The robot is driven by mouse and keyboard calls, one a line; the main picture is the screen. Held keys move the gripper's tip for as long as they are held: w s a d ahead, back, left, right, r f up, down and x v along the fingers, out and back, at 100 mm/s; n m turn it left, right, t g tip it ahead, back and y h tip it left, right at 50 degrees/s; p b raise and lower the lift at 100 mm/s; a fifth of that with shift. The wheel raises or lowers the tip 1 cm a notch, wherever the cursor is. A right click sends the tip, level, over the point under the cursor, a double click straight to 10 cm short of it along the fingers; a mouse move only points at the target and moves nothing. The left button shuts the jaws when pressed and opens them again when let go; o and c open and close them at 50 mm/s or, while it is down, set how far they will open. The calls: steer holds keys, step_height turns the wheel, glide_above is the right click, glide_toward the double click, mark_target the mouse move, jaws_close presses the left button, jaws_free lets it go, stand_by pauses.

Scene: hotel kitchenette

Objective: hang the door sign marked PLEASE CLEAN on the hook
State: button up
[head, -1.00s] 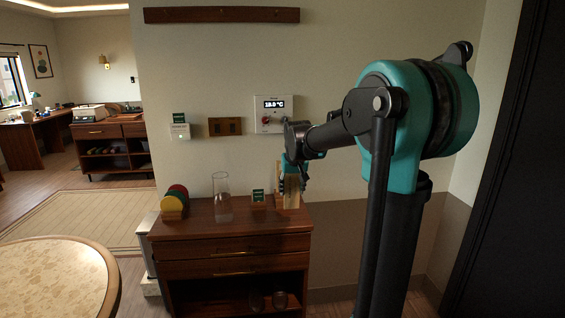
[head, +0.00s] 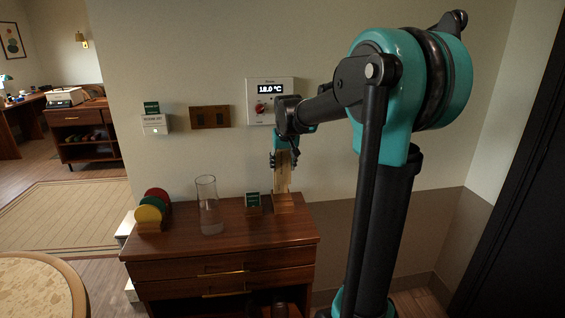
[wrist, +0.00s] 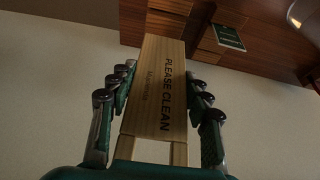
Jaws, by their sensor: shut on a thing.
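My gripper (head: 282,158) is shut on the PLEASE CLEAN door sign, a pale wooden slat (head: 283,180) hanging down from the fingers. In the wrist view the sign (wrist: 163,85) lies between both finger rows (wrist: 158,100) with its dark lettering facing the camera. Its far end overlaps a small wooden block (head: 284,204) on the cabinet; I cannot tell if it sits in the block or just in front of it. I cannot make out a hook for certain in these views.
The cabinet (head: 220,255) holds a glass carafe (head: 209,212), a small dark green card (head: 252,201) and a rack of coloured discs (head: 152,212). On the wall are a thermostat (head: 269,101), a brown wooden plate (head: 210,117) and a white box with a green label (head: 154,123).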

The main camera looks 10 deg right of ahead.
steer(key=shift+f, duration=5.05)
steer(key=o, duration=1.3)
steer(key=shift+s+r, duration=0.1)
